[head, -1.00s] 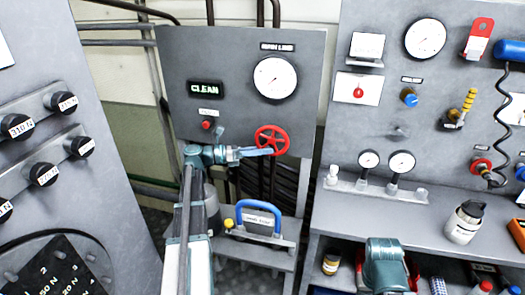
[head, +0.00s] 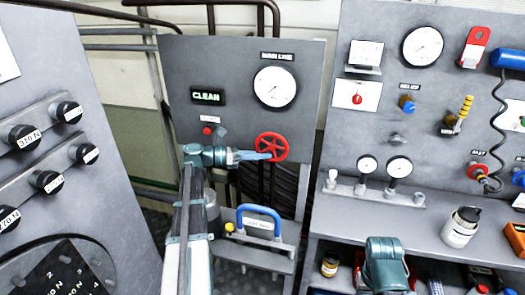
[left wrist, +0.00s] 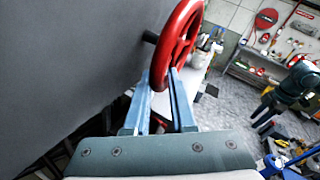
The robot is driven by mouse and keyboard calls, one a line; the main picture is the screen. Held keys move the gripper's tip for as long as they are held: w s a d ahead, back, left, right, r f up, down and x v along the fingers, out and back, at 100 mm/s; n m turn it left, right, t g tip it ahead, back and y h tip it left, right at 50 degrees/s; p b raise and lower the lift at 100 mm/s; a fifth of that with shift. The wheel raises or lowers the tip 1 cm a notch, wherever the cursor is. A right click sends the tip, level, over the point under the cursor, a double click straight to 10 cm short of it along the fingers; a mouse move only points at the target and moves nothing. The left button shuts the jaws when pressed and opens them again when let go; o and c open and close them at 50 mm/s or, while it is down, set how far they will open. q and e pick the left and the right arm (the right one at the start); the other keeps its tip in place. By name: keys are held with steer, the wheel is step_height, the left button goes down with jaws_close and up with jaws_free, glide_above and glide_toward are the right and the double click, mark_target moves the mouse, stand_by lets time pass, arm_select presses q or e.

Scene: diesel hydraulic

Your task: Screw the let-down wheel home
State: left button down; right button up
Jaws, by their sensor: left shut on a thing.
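The let-down wheel is a red spoked handwheel (head: 276,139) on the grey panel (head: 230,60) marked CLEAN, below and beside its large gauge. My left gripper (head: 262,156) reaches it from the left, with its blue-grey fingers at the wheel's lower rim. In the left wrist view the two fingers (left wrist: 163,98) run up to the red wheel (left wrist: 176,45) and close on its near rim. The wheel's dark stem goes into the panel. How far the wheel is screwed in cannot be told.
The main line gauge (head: 275,87) sits above the wheel. A blue handle (head: 259,219) stands on a low shelf below it. A workbench with gauges and a white bottle (head: 461,228) is to the right. A panel with black knobs (head: 48,182) stands close on the left.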

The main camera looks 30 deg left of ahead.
arm_select(q)
steer(key=r+y+p, duration=0.1)
steer(key=p, duration=0.2)
steer(key=a+m+g+y+p, duration=0.1)
steer(key=p, duration=0.2)
steer(key=shift+r+g+y, duration=0.3)
steer(key=shift+r, duration=0.1)
steer(key=shift+a+f+y+p, duration=0.15)
steer(key=shift+y+p, duration=0.25)
steer(key=shift+p, duration=0.3)
steer(key=c, duration=1.2)
jaws_free()
steer(key=o, duration=0.4)
steer(key=shift+f, duration=0.15)
steer(key=shift+c, duration=0.2)
steer(key=shift+s, duration=0.1)
